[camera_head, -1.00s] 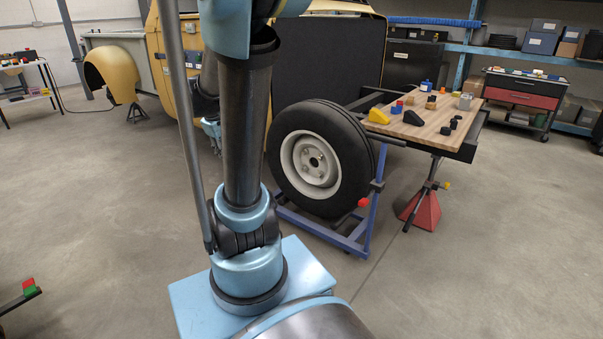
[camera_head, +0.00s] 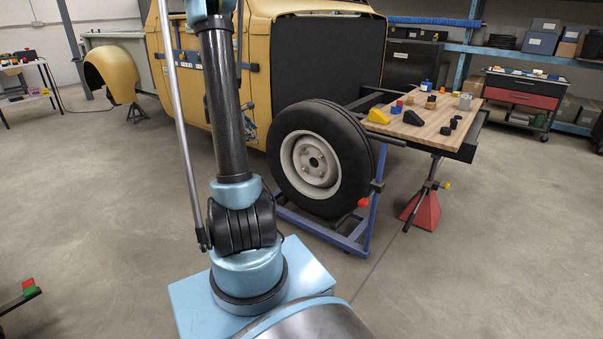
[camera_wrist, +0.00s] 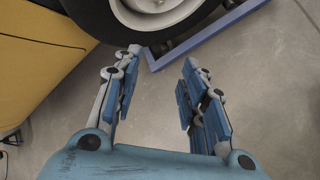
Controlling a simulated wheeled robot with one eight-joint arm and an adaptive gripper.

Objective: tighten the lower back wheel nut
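The wheel (camera_head: 345,145) stands upright, with a dark tyre and a pale rim (camera_head: 313,181), in the middle of the head view. Small wheel nuts sit around its hub (camera_head: 314,162), but they are too small to tell apart there. The wheel's lower part also shows at the top of the wrist view as tyre (camera_wrist: 88,18) and rim (camera_wrist: 155,18); no nut is clear there.
A blue wheel stand (camera_head: 335,237) holds the wheel. A yellow truck cab (camera_head: 259,70) stands behind it. Right of the wheel, a wooden-topped table (camera_head: 462,122) carries several small blocks. A red-based stand (camera_head: 421,207) is under it. Concrete floor is clear at the front right.

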